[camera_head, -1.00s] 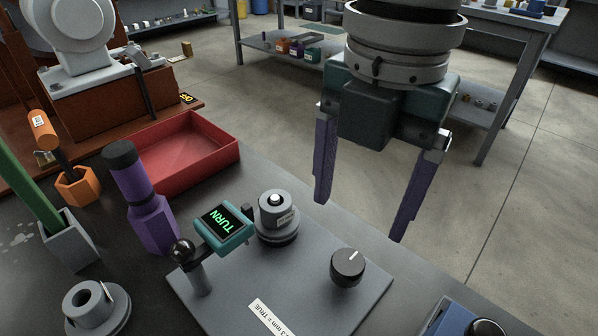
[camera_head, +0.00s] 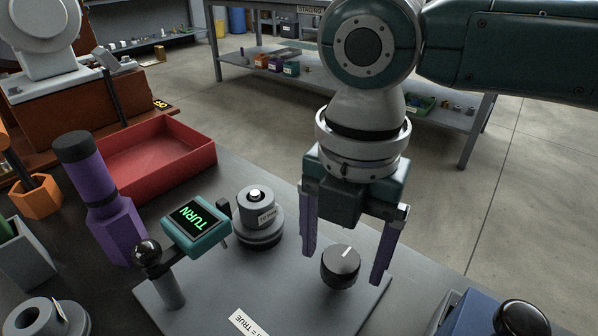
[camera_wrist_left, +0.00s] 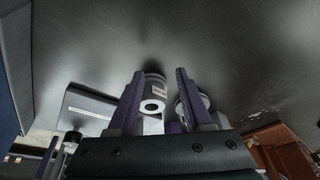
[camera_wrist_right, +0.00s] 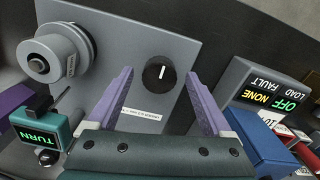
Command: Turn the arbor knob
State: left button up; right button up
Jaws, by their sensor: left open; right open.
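The arbor knob (camera_head: 341,266) is a round black knob with a white pointer line, on a grey plate (camera_head: 290,311). In the right wrist view the knob (camera_wrist_right: 159,75) shows between and beyond the fingertips. My right gripper (camera_head: 342,264) is open, with its purple fingers on either side of the knob in the head view; I cannot tell whether they touch it. A teal display (camera_head: 196,222) reading TURN stands at the plate's left side. My left gripper (camera_wrist_left: 164,73) is open in the left wrist view and does not show in the head view.
A grey cylinder on a stepped base (camera_head: 259,217) stands left of the knob. A black ball-topped post (camera_head: 169,275) and a purple bottle-like tool (camera_head: 100,195) stand further left. A red tray (camera_head: 150,160) lies behind. A blue box (camera_head: 470,316) is at the front right.

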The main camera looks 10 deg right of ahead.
jog(key=shift+r, duration=0.1)
grip_shut()
dwell(0.6)
